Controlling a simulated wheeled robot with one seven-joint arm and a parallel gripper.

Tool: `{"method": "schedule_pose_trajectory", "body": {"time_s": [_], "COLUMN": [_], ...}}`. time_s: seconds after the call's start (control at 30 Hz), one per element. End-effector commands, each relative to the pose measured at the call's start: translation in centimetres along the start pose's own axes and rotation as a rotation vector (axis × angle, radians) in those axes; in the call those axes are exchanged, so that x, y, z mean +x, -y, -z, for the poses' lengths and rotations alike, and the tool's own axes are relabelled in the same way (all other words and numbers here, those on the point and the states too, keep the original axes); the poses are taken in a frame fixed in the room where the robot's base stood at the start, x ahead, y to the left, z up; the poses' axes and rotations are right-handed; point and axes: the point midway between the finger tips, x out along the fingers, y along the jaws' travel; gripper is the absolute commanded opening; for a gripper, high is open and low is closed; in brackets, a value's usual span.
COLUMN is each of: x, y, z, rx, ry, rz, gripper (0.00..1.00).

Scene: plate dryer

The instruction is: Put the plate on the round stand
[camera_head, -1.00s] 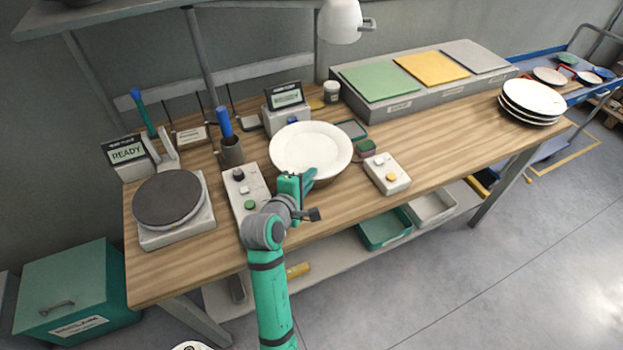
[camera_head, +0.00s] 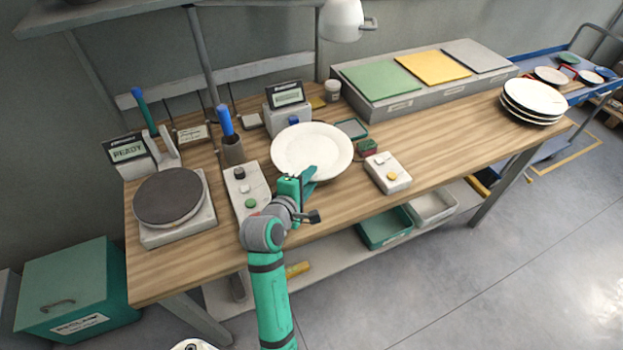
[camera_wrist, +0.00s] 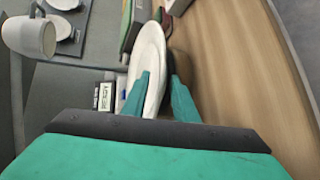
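The white plate (camera_head: 311,150) lies face up and near level at the middle of the workbench; what is under it is hidden. My gripper (camera_head: 304,180) is at its near edge. In the wrist view the fingers (camera_wrist: 160,78) straddle the rim of the plate (camera_wrist: 148,62), one over its face and one beyond its underside. A dark gap shows between the plate and the right finger, so the fingers look open around the rim. A dark round stand (camera_head: 169,197) on a pale base is at the bench's left end and is empty.
A control box (camera_head: 245,190) with buttons is left of the plate; another box (camera_head: 387,173) is to its right. A lamp (camera_head: 341,20) hangs above. A cup (camera_head: 232,150) holds a blue-handled tool. Stacked plates (camera_head: 533,98) are at the far right.

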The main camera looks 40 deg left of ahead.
Motion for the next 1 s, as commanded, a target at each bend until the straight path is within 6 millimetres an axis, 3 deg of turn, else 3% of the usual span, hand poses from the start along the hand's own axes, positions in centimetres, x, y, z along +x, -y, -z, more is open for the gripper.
{"method": "schedule_pose_trajectory", "body": {"time_s": [0.5,0.7,1.0], "x": [-9.3,-11.0,-11.3], "y": [0.0,0.1,0.1], "z": [-0.1,-0.2,-0.3], "rx": [0.002,0.001,0.002], "ry": [-0.001,0.003,0.004], "rz": [-0.001,0.000,0.001], "gripper": [0.26,0.26,0.26]}}
